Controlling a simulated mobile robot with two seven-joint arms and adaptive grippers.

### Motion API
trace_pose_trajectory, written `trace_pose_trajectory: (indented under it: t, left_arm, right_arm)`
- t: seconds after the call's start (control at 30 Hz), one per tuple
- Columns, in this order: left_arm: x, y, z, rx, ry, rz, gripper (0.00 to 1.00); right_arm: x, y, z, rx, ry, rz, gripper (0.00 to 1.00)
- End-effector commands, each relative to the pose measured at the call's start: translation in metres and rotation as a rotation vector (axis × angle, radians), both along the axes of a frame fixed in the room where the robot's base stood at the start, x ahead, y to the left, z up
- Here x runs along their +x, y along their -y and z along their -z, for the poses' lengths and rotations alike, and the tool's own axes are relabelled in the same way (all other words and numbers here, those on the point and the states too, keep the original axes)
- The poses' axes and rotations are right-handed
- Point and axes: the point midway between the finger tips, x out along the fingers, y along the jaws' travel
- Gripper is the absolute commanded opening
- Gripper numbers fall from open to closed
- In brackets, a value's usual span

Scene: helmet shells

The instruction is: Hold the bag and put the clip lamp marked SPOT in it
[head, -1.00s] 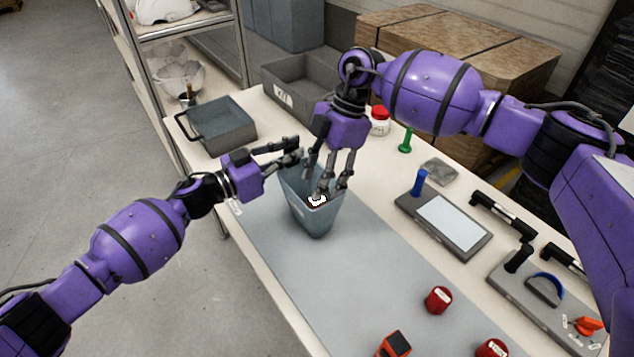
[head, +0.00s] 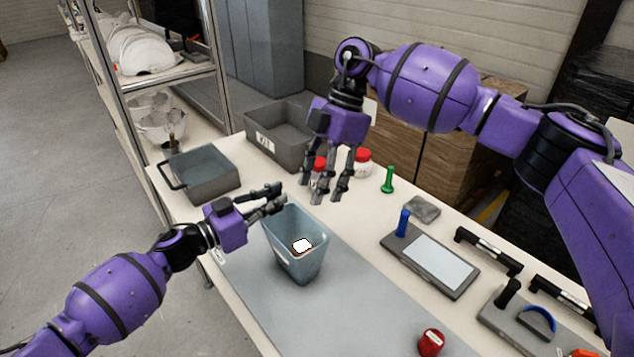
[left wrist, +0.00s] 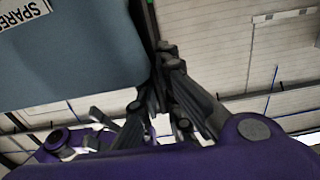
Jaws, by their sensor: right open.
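The bag (head: 298,268) is a blue-grey, open-topped, tapering container standing upright on the table mat. My left gripper (head: 277,200) is at its upper left rim, with its fingers closed on the rim. The left wrist view shows the bag's wall (left wrist: 70,60) with a label starting "SPARE", beside the fingers (left wrist: 165,85). A small object with a white face and a reddish edge (head: 302,246) lies inside the bag; its marking is not readable, so I cannot tell if it is the SPOT clip lamp.
Two grey trays (head: 205,178) (head: 282,128) stand at the back left. A red can (head: 432,342) is at the front.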

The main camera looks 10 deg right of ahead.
Motion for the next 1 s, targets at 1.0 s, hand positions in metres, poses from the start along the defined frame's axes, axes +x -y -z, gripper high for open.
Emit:
trace_pose_trajectory:
  t: [1.0]
  left_arm:
    - [-0.042,-0.077,0.001,0.003,-0.001,-0.001,0.27]
  right_arm:
    - [0.000,0.000,0.000,0.000,0.000,0.000,0.48]
